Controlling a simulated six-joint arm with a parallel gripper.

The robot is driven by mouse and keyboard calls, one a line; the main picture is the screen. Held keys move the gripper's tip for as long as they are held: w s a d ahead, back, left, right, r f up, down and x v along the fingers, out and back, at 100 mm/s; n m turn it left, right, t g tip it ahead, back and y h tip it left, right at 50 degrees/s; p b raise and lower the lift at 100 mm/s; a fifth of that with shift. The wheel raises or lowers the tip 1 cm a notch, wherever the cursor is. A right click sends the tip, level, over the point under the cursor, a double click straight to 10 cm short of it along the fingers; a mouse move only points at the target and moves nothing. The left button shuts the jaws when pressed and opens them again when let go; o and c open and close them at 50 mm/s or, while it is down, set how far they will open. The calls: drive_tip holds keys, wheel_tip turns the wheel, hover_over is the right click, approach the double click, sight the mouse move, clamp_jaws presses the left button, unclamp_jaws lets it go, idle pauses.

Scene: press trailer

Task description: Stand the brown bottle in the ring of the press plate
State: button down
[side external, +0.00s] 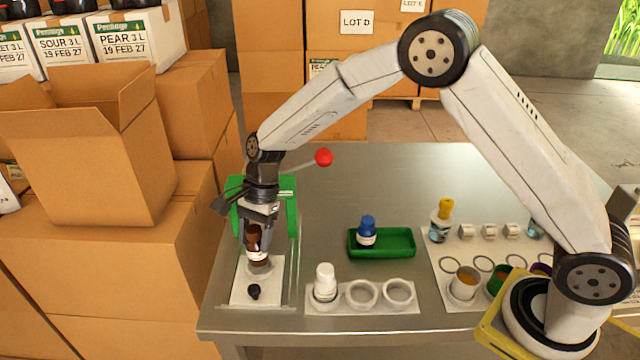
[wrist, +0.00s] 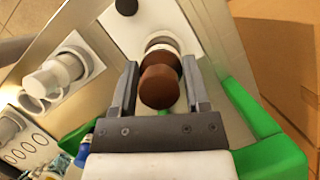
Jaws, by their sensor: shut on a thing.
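The brown bottle (side external: 254,240) has a white label and is roughly upright over the white press plate (side external: 240,292). My gripper (side external: 258,228) points down and is shut on the bottle's upper part. In the wrist view the brown bottle (wrist: 160,88) sits between the two fingers of my gripper (wrist: 161,92). The plate's ring is mostly hidden by the bottle; a pale rim (wrist: 160,38) shows at its base in the wrist view. I cannot tell whether the base is inside the ring or just above it.
The green press frame (side external: 291,215) is behind, with a red-balled lever (side external: 323,157). A white bottle (side external: 325,279) stands in a ring holder to the right. A green tray (side external: 402,243) holds a blue bottle (side external: 367,232).

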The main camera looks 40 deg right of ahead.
drive_tip(key=shift+f, duration=1.1)
drive_tip(key=shift+f, duration=0.15)
drive_tip(key=shift+c, duration=0.3)
unclamp_jaws()
drive_tip(key=v, duration=1.2)
drive_tip(key=shift+d, duration=0.1)
